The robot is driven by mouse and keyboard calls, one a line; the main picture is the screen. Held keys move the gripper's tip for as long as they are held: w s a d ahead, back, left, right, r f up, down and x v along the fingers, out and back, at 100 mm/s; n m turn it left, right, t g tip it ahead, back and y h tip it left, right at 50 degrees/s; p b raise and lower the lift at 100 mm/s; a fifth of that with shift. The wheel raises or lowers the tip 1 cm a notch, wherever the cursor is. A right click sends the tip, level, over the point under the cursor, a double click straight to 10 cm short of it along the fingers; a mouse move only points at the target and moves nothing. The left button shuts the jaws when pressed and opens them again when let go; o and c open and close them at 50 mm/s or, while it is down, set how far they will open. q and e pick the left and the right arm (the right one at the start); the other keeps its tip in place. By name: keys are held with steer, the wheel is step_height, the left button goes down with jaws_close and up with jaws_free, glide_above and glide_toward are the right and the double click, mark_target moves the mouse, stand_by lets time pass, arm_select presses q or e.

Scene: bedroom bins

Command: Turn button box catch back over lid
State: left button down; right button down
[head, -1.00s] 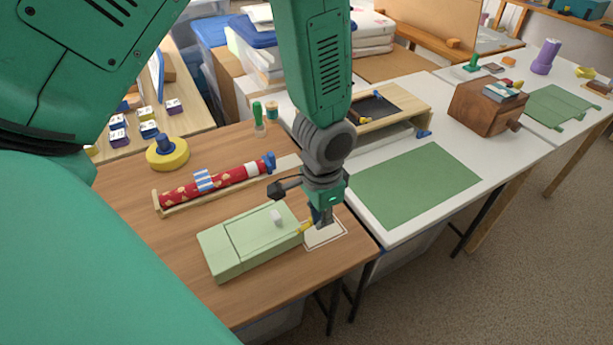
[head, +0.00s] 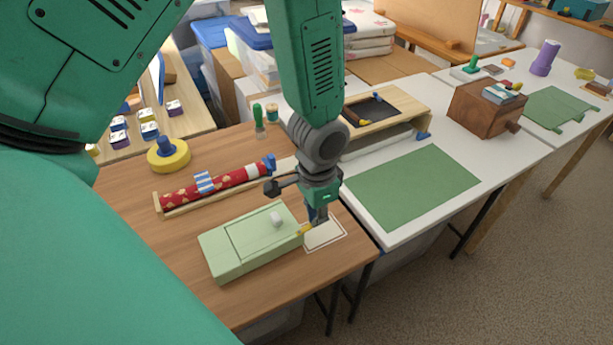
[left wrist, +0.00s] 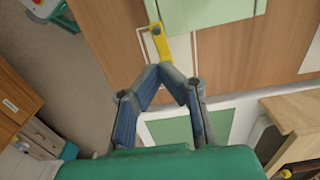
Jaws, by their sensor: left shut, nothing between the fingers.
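The pale green button box (head: 240,253) lies on the wooden desk with its lid on; a small white knob (head: 276,219) stands on the lid. The yellow catch (head: 304,230) sticks out from the box's right end, off the lid. In the left wrist view the catch (left wrist: 157,42) shows as a yellow strip with a dark round spot, beside the box (left wrist: 200,12). My left gripper (head: 318,222) points down just right of the catch. In the wrist view its fingertips (left wrist: 166,68) meet, empty, close to the catch's end; contact cannot be told. My right gripper is out of view.
A white-outlined rectangle (head: 326,234) lies on the desk under my gripper. A red patterned roll (head: 225,180) in a wooden holder lies behind the box, with a yellow disc (head: 168,155) farther left. A white table with a green mat (head: 413,186) adjoins at right.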

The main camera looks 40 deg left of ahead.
arm_select(q)
steer(key=shift+w+a+p, duration=0.2)
steer(key=shift+a+p, duration=0.15)
steer(key=shift+a, duration=0.3)
steer(key=shift+w+a+p, duration=0.2)
steer(key=shift+a+p, duration=0.2)
steer(key=shift+a, duration=0.3)
steer(key=shift+w+a+p, duration=0.2)
steer(key=shift+a+p, duration=0.15)
steer(key=shift+a, duration=0.3)
stand_by(1.1)
steer(key=shift+d+r, duration=0.1)
steer(key=shift+s+d+r+p, duration=0.2)
steer(key=shift+d+r+p, duration=0.35)
steer(key=shift+p, duration=0.2)
step_height(320, 180, up, 7)
steer(key=p, duration=0.7)
steer(key=shift+f, duration=0.15)
